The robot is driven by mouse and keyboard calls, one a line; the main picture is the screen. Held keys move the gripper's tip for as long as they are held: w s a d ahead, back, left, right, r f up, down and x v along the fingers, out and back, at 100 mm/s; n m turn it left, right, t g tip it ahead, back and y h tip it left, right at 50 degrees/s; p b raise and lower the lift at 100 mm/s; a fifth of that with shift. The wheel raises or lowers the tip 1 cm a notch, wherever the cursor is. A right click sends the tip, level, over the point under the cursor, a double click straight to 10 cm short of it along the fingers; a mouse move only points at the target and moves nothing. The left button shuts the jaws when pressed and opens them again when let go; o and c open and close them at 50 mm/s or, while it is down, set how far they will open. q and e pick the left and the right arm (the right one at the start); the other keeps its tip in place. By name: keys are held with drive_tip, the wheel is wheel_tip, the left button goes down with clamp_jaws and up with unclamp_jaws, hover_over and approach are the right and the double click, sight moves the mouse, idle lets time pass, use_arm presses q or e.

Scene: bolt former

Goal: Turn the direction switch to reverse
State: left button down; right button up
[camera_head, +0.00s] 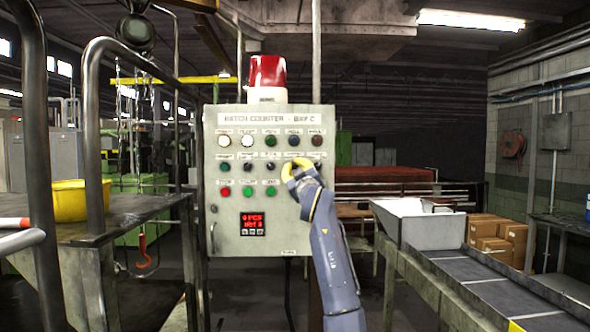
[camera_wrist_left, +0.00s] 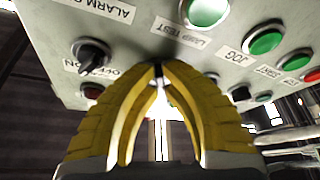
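The control panel (camera_head: 262,180) is a pale box with rows of buttons, lamps and knobs. My left gripper (camera_head: 290,170) has yellow fingers and is at the panel face, toward the right of the second row. In the left wrist view its fingertips (camera_wrist_left: 158,70) come together at the panel. A small dark spot shows between them; I cannot tell whether it is a knob. The control behind the fingers and its label are hidden, so the direction switch cannot be made out. A black knob (camera_wrist_left: 93,52) stands apart to the left. My right gripper is out of view.
A red beacon (camera_head: 268,77) tops the panel. A red display (camera_head: 252,222) is low on it. In the wrist view a green button (camera_wrist_left: 205,10) and several others lie close to the fingers. A conveyor (camera_head: 480,280) is at right, a railed bench (camera_head: 110,215) at left.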

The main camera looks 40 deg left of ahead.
use_arm(q)
drive_tip(key=shift+s+m, duration=0.1)
drive_tip(key=shift+m, duration=0.3)
drive_tip(key=m+t+h, duration=0.1)
drive_tip(key=m+t, duration=0.1)
drive_tip(key=m, duration=0.2)
drive_tip(key=m+t+h, duration=0.1)
drive_tip(key=m+t, duration=0.1)
drive_tip(key=m, duration=0.2)
drive_tip(key=shift+s+a+r, duration=0.1)
drive_tip(key=m+t+h, duration=0.1)
drive_tip(key=m, duration=0.3)
drive_tip(key=m+t+h, duration=0.1)
drive_tip(key=m+h, duration=0.1)
drive_tip(key=m, duration=0.2)
drive_tip(key=shift+m+h, duration=0.4)
drive_tip(key=shift+r, duration=0.1)
drive_tip(key=c, duration=1.2)
unclamp_jaws()
drive_tip(key=v, duration=1.2)
drive_tip(key=shift+f, duration=0.35)
